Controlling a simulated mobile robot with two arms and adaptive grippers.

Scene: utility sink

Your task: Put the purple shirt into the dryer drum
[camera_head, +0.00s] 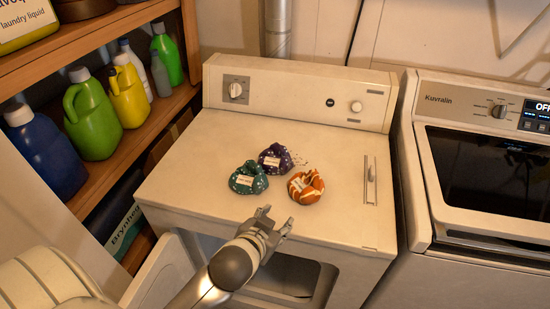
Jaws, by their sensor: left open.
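The purple shirt (275,157) is a small bundled cloth with a white label, lying on top of the cream dryer (200,150). It sits behind a green bundle and an orange bundle. My left gripper (274,219) is open and empty in front of the bundles, near the dryer's front top edge, apart from the purple shirt. The dryer drum opening (295,275) is in the front face below, partly hidden by my left arm. The dryer door (165,275) stands open at the left. My right gripper is not in view.
A green bundle (248,178) and an orange-and-white bundle (305,187) lie close to the purple shirt. A second machine (480,150) stands at the right. Wooden shelves (110,170) with several bottles stand at the left. The dryer top's left side is clear.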

